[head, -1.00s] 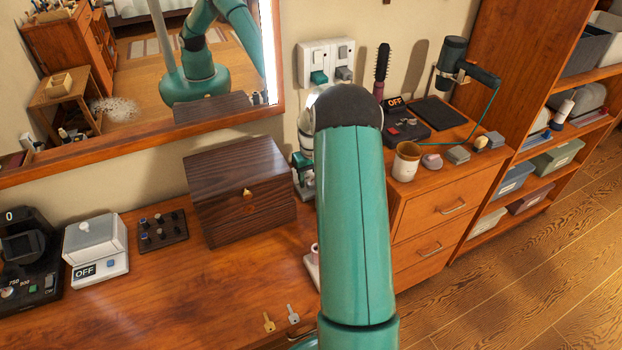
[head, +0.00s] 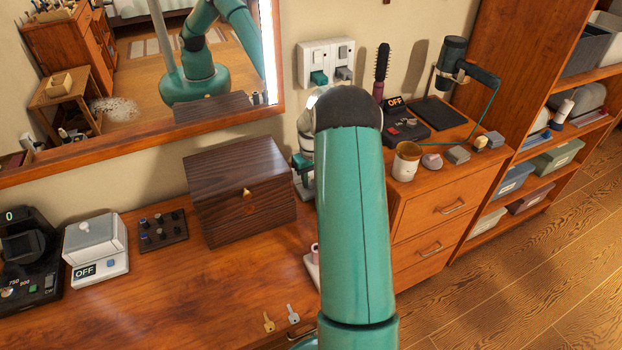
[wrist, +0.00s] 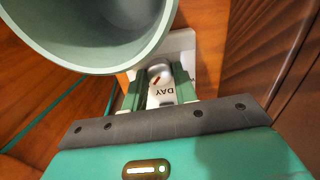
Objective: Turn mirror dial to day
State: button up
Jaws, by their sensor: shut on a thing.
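In the wrist view, a small grey dial (wrist: 159,71) with a red pointer mark sits on a white base (wrist: 181,43). The word DAY is printed beside the dial and reads upside down. The red mark slants and does not clearly point straight at the word. My gripper (wrist: 155,82) is shut on the dial, with one green finger on each side. A large round grey-green shape (wrist: 100,30) fills the upper left; I cannot tell if it is the mirror. In the head view my arm hides most of this spot.
A dark wooden box (head: 240,200) stands on the vanity close to the work spot. Two keys (head: 280,319) lie near the front edge. A drawer cabinet (head: 430,220) with a cup (head: 406,162) stands right of my arm. A framed wall mirror (head: 140,138) hangs behind.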

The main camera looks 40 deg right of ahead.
aim_at(311, 182)
jog(key=n, duration=0.4)
jog(key=shift+n, duration=2)
jog(key=o, duration=1)
jog(key=shift+c, duration=0.2)
notch_tip(311, 182, up, 14)
